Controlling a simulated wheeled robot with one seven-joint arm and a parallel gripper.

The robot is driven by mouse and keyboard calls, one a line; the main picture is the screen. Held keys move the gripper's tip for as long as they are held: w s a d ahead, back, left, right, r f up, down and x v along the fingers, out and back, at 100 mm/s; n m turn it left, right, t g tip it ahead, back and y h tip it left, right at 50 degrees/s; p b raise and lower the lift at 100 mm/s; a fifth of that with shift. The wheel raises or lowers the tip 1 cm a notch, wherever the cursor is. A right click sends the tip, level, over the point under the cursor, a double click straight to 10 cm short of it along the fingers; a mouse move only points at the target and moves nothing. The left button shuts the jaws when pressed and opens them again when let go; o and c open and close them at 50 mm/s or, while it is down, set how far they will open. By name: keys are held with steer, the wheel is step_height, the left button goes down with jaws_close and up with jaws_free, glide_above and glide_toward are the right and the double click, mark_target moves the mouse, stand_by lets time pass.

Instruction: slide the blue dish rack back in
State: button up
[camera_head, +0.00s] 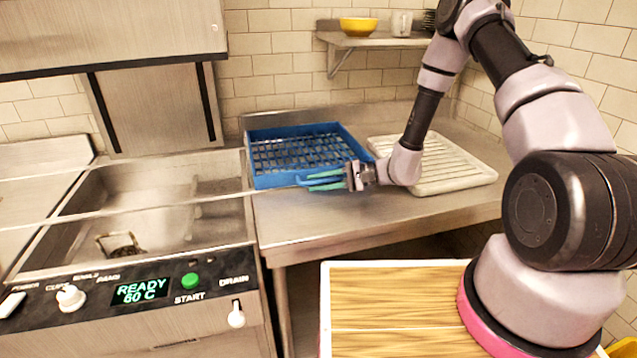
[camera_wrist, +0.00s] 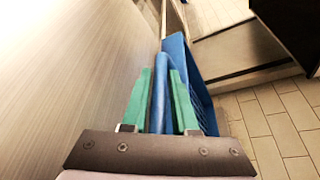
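The blue dish rack (camera_head: 258,181), a shallow tray with a grid floor, sits on the steel counter (camera_head: 300,225) right of the sink machine. A blue handle bar sticks out at its front right. My gripper (camera_head: 312,182) has green fingers, one on each side of this bar, and looks closed on it. In the wrist view the blue bar (camera_wrist: 159,95) runs between the fingertips of my gripper (camera_wrist: 161,75), and the rack's blue side (camera_wrist: 178,55) shows just beyond the right finger. The fingers hide part of the bar.
A cream ribbed drainboard (camera_head: 455,185) lies to the right, close to my forearm. The machine's open basin (camera_head: 150,225) is at left, with a panel reading READY 60 C. A wall shelf (camera_head: 365,40) holds a yellow bowl (camera_head: 358,26). The counter front is clear.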

jaws_close()
stand_by(1.2)
